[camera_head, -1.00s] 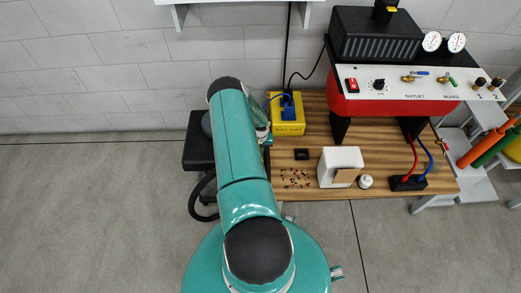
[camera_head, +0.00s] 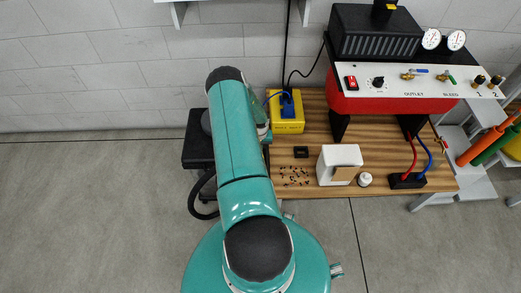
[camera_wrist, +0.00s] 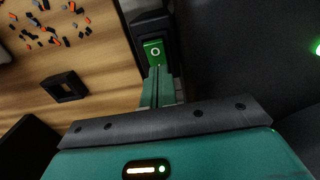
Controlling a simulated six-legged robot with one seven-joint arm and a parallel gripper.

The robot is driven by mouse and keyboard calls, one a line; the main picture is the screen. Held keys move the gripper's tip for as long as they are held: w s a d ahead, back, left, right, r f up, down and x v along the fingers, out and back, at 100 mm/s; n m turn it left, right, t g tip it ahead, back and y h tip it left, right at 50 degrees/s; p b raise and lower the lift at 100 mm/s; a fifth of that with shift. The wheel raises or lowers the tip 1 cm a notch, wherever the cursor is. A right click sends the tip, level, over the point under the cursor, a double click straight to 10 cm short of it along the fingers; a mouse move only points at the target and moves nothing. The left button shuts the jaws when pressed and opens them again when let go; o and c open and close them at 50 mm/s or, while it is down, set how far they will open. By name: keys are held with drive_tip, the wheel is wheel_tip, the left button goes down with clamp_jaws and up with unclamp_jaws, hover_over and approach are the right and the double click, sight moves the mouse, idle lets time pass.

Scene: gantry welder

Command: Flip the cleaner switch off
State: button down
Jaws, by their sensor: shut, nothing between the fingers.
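The cleaner switch (camera_wrist: 154,50) is a green rocker with a white ring mark, set in a black housing (camera_wrist: 150,25) in the wrist view. My gripper (camera_wrist: 158,70) is shut and empty. Its fingertips overlap the lower end of the rocker in the picture; I cannot tell whether they press on it. In the head view my arm hides the switch and most of my gripper. A black unit (camera_head: 197,150) with a dark hose stands on the floor at the table's left end.
The wooden table (camera_head: 330,125) carries a yellow box (camera_head: 288,122), a white box (camera_head: 338,164) and a small black square (camera_head: 301,152), which also shows in the wrist view (camera_wrist: 64,87). Small loose bits lie beside it. A red machine (camera_head: 395,100) stands at the back.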

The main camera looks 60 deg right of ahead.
wheel_tip(320, 180, up, 12)
drive_tip(key=d, duration=0.2)
drive_tip(key=shift+w+r, duration=0.25)
drive_tip(key=shift+w, duration=0.2)
